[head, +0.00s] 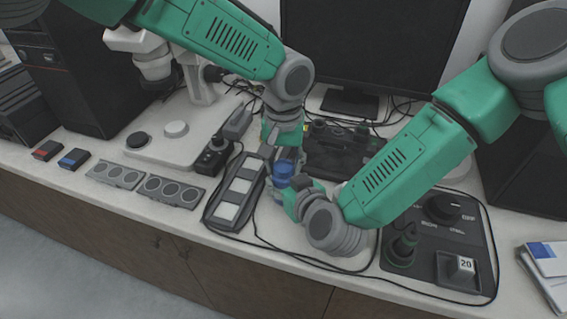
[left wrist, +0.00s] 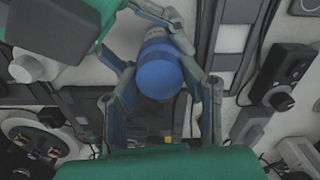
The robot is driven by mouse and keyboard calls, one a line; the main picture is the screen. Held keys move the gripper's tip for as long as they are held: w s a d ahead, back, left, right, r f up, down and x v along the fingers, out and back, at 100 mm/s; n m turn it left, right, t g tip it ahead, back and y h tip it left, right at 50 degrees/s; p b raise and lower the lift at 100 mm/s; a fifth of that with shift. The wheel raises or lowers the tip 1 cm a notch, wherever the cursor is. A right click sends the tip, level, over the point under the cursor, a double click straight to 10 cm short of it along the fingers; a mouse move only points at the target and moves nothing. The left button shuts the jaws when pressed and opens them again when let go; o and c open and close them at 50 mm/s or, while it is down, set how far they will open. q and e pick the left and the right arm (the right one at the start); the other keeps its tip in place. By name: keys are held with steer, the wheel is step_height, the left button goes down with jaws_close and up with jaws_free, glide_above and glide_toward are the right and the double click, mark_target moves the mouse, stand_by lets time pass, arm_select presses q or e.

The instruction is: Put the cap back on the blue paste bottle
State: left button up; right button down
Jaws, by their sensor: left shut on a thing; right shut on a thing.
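The blue cap (left wrist: 160,78) is a round blue piece between the fingers of my left gripper (left wrist: 162,88) in the left wrist view. In the head view the blue shape (head: 284,168) sits below my left gripper (head: 284,158), which points down and is shut on the cap. The paste bottle (left wrist: 157,36), with a pale band, lies in line behind the cap. My right gripper (head: 289,187) reaches in from the right and is shut on the bottle. Cap and bottle look close together or touching; fingers hide the joint, so I cannot tell whether it is seated.
A black panel with pale squares (head: 226,212) lies just left of the grippers. A control box with a knob (head: 441,207) stands at right, a monitor (head: 372,45) behind. A microscope base (head: 180,150) and round-holed trays (head: 172,189) lie left. Cables cross the bench front.

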arm_select(q)
steer(key=m, duration=0.4)
steer(key=shift+d, duration=0.1)
arm_select(e)
steer(key=shift+a, duration=0.1)
arm_select(q)
steer(key=m, duration=0.7)
steer(key=shift+w, duration=0.1)
steer(key=m, duration=0.6)
steer(key=shift+m, duration=0.4)
steer(key=m, duration=0.5)
steer(key=o, duration=1.3)
steer(key=shift+r, duration=2.2)
steer(key=shift+c, duration=0.5)
